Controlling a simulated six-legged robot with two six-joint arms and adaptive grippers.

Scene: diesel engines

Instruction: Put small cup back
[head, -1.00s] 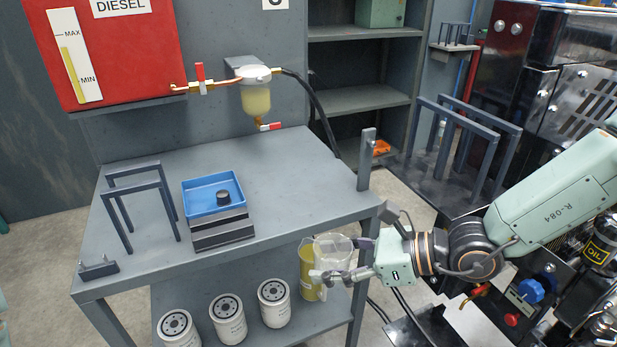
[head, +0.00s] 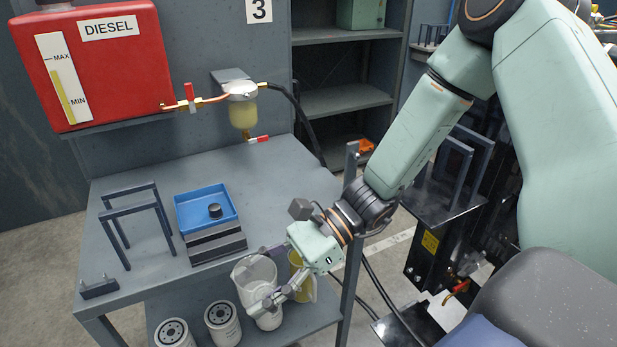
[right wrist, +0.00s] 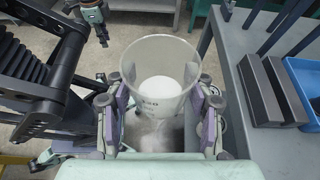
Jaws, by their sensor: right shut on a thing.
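A small clear cup with printed marks (head: 250,272) is held in my right gripper (head: 268,303), beside the front edge of the workbench and above the lower shelf. In the right wrist view the cup (right wrist: 158,60) sits upright between the two fingers (right wrist: 160,105), which press on its sides. Something white shows through its bottom; I cannot tell whether it is inside or below. A mint and dark part at the top left of the right wrist view looks like my left gripper (right wrist: 95,20); its jaws are too small to read.
A yellowish container (head: 296,262) stands behind my right gripper. White filters (head: 222,322) line the lower shelf (head: 195,295). On the workbench (head: 275,185) are a blue tray (head: 190,220) with a black cap (head: 214,210), dark blocks (head: 215,247) and a frame stand (head: 130,208). The bench's right half is clear.

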